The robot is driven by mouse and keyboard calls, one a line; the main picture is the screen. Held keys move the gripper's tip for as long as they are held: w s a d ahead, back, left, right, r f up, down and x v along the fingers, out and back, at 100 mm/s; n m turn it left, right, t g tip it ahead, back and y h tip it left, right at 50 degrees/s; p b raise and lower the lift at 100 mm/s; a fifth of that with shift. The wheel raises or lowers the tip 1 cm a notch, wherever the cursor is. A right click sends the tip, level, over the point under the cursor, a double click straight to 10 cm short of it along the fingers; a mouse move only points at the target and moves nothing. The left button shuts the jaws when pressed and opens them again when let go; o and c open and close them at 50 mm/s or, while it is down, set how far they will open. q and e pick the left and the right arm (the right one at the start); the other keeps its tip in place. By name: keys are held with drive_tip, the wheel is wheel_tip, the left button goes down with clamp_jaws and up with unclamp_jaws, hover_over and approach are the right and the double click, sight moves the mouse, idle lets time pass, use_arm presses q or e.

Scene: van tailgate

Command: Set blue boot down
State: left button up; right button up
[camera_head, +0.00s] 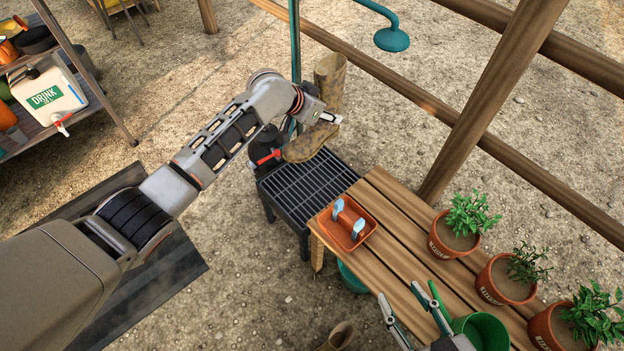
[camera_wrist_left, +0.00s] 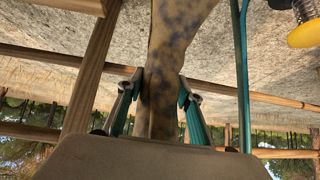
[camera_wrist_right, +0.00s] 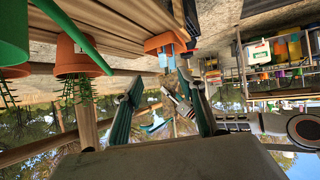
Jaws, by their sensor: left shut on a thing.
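A tall muddy boot (camera_head: 328,85), tan-brown with darker spots and no blue that I can see, is upright in my left gripper (camera_head: 318,117). In the left wrist view the boot (camera_wrist_left: 172,60) passes between the two fingers, which press on its sides. Its foot shows over the far edge of a black slatted grate (camera_head: 305,188); I cannot tell if the sole touches anything. A second brown boot-like thing (camera_head: 340,336) is partly cut off at the bottom edge. My right gripper (camera_head: 412,308) is open and empty near the bench's front edge; its fingers are apart in the right wrist view (camera_wrist_right: 163,108).
The wooden bench (camera_head: 385,265) holds an orange tray (camera_head: 336,236) with blue-handled items, a green bucket (camera_head: 482,329) and potted plants (camera_head: 457,232). A teal shower head (camera_head: 391,39) hangs behind. A shelf with a drink container (camera_head: 50,95) stands left. The grate's near part is clear.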

use_arm(q)
drive_tip(key=f, duration=0.2)
drive_tip(key=f+b, duration=0.1)
drive_tip(key=shift+s+d+f, duration=0.1)
drive_tip(key=shift+s+f, duration=0.1)
drive_tip(key=shift+f, duration=0.15)
wheel_tip(320, 180, down, 16)
drive_tip(key=b, duration=0.7)
drive_tip(key=shift+f, duration=0.2)
drive_tip(key=shift+f+b, duration=0.3)
drive_tip(key=shift+b, duration=0.1)
drive_tip(key=shift+w+r, duration=0.2)
drive_tip(key=shift+r, duration=0.2)
drive_tip(key=shift+f, duration=0.3)
drive_tip(key=o, duration=1.4)
drive_tip(key=shift+c, duration=0.2)
use_arm(e)
drive_tip(key=s+a+m+t+y, duration=0.1)
drive_tip(key=a+m, duration=0.6)
drive_tip(key=a, duration=0.1)
drive_tip(key=shift+a+r+y, duration=0.15)
drive_tip(key=shift+a+y, duration=0.15)
